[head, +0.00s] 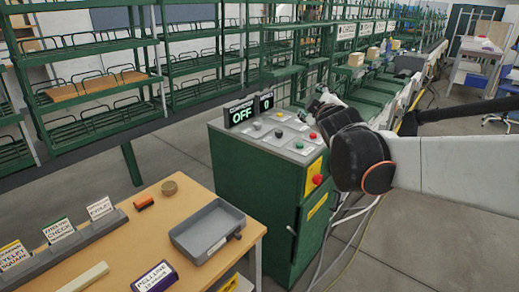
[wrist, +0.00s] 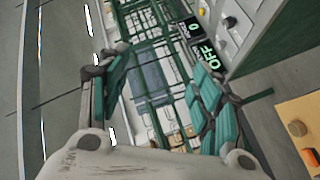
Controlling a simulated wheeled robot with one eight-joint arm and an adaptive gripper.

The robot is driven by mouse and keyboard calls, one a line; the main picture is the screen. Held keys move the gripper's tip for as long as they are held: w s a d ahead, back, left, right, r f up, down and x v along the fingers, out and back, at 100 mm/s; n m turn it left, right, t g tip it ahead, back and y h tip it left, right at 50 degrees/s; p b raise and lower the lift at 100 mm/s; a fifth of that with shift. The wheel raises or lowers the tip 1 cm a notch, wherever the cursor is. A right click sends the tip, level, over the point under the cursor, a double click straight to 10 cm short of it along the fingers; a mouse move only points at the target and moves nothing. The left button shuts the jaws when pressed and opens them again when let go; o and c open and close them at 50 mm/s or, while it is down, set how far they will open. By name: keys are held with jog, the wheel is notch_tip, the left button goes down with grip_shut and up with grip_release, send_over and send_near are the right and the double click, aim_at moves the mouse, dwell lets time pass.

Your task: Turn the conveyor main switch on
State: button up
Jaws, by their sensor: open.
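The green control console (head: 250,195) stands in the middle of the head view. Its conveyor display (head: 240,115) reads OFF, and it also shows in the wrist view (wrist: 209,56). The grey top panel (head: 265,145) carries dark knobs, a green button (head: 299,145) and a red button (head: 312,135). I cannot tell which control is the main switch. My gripper (wrist: 160,88) is open and empty, its teal-padded fingers spread wide. In the head view my arm hides most of it, near the console's far right corner. A knob (wrist: 229,22) shows on the panel beyond the right finger.
A red emergency button (head: 317,180) sticks out of the console's right face. A second display (head: 266,102) reads 0. A wooden table (head: 150,225) with a grey tray (head: 207,231) stands at front left. Green racks (head: 85,75) line the back. Cables hang beside the console.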

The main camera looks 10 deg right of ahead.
jog(key=w+d+r+n+t, duration=0.35)
jog(key=w+d, duration=0.25)
jog(key=w, duration=0.2)
jog(key=n+t+y+p, duration=0.1)
jog(key=n+t+y, duration=0.15)
jog(key=n, duration=0.55)
send_over(321, 180)
jog(key=s+a, duration=0.1)
jog(key=a, duration=0.2)
notch_tip(321, 180, down, 2)
jog(key=f, duration=0.1)
jog(key=w+d+f+n+y, duration=0.2)
jog(key=d+f+n+y, duration=0.4)
jog(key=f+n, duration=0.3)
jog(key=s+d+f+n+g+y, duration=0.25)
jog(key=s+f+n, duration=0.2)
jog(key=f, duration=0.65)
jog(key=s+d+f+n+g+y+p, duration=0.1)
jog(key=s+f+n+g+y, duration=0.3)
jog(key=f, duration=0.6)
jog(key=s+d+f+n+g+y, duration=0.1)
jog(key=s+d+f+n+g, duration=0.15)
jog(key=f+n, duration=0.6)
jog(key=w+a+m+b, duration=0.1)
jog(key=w+a, duration=0.2)
jog(key=w+a+f+m+b, duration=0.1)
jog(key=w+a, duration=0.2)
jog(key=w+a+f+m+b, duration=0.1)
jog(key=w+a, duration=0.2)
jog(key=shift+w+f, duration=0.25)
